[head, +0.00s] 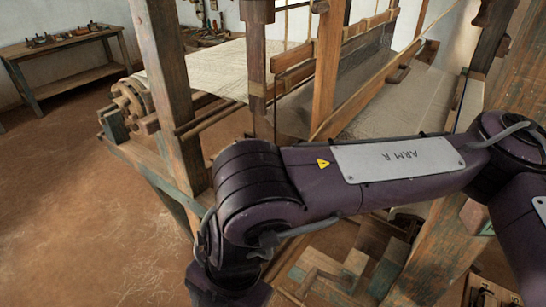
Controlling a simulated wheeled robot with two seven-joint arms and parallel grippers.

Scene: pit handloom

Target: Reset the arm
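My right arm (385,165), dark purple and marked "ARM R", comes in from the right edge. It reaches left across the front of the loom, and its elbow bends down at the lower middle. The forearm leaves the picture at the bottom, so my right gripper is out of sight. My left arm and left gripper do not show. The wooden handloom (165,90) stands just behind my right arm, which hides part of its frame. From this view I cannot tell whether the arm touches the loom.
Pale threads (215,70) stretch over the loom towards a toothed wooden roller (130,100) on the left. Pale cloth (400,103) lies at the right. Wooden pieces (320,270) sit low beneath the arm. A workbench (68,40) with small items stands back left. The earthen floor (80,210) at left is clear.

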